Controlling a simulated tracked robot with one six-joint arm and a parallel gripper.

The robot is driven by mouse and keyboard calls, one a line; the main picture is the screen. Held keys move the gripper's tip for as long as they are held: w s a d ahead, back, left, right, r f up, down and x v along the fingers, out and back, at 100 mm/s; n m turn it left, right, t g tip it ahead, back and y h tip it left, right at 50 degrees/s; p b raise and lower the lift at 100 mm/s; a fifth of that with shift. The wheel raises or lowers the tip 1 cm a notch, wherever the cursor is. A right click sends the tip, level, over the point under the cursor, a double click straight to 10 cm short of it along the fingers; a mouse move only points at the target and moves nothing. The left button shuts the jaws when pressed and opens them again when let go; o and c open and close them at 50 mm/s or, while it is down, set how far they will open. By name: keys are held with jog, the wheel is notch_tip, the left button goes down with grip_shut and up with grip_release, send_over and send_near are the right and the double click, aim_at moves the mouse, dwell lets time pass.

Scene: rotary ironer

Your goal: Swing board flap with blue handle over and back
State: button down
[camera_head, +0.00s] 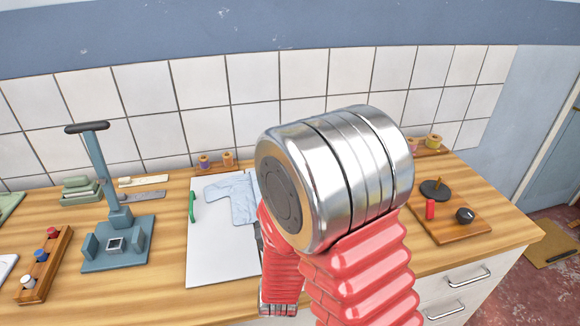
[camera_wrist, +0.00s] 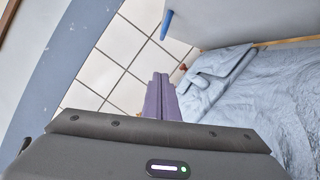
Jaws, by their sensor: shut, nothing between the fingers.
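A white folding board (camera_head: 205,265) lies on the wooden counter with a light blue shirt (camera_head: 232,195) on it. A green handle (camera_head: 192,206) is at its left edge. In the wrist view, a blue handle (camera_wrist: 166,24) sits at the edge of a pale panel (camera_wrist: 235,20), beyond the shirt (camera_wrist: 265,105). In the head view my arm covers the right part of the board, and I cannot see the blue handle there. My gripper (camera_wrist: 159,80) shows purple fingers pressed together, shut and empty. The blue handle is apart from the fingertips, above them in the picture.
A blue-grey press (camera_head: 118,240) with a tall lever stands left of the board. A rack of small bottles (camera_head: 45,265) is at the far left. A wooden board (camera_head: 450,222) with dark knobs and a red piece lies to the right. Thread spools (camera_head: 215,161) stand by the tiled wall.

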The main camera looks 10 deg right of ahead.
jog(key=shift+w, duration=0.1)
jog(key=w+d, duration=0.1)
jog(key=w, duration=0.2)
jog(key=w+d+r, duration=0.1)
jog(key=w+d, duration=0.1)
jog(key=w, duration=0.1)
jog(key=w+d+r, duration=0.1)
jog(key=w, duration=0.2)
jog(key=shift+w+d+r, duration=0.2)
jog(key=shift+w+r, duration=0.05)
jog(key=shift+d+r, duration=0.35)
jog(key=shift+d, duration=0.25)
jog(key=shift+a, duration=0.1)
jog(key=shift+w+d+r, duration=0.1)
jog(key=shift+d+r, duration=0.05)
jog(key=shift+d, duration=0.1)
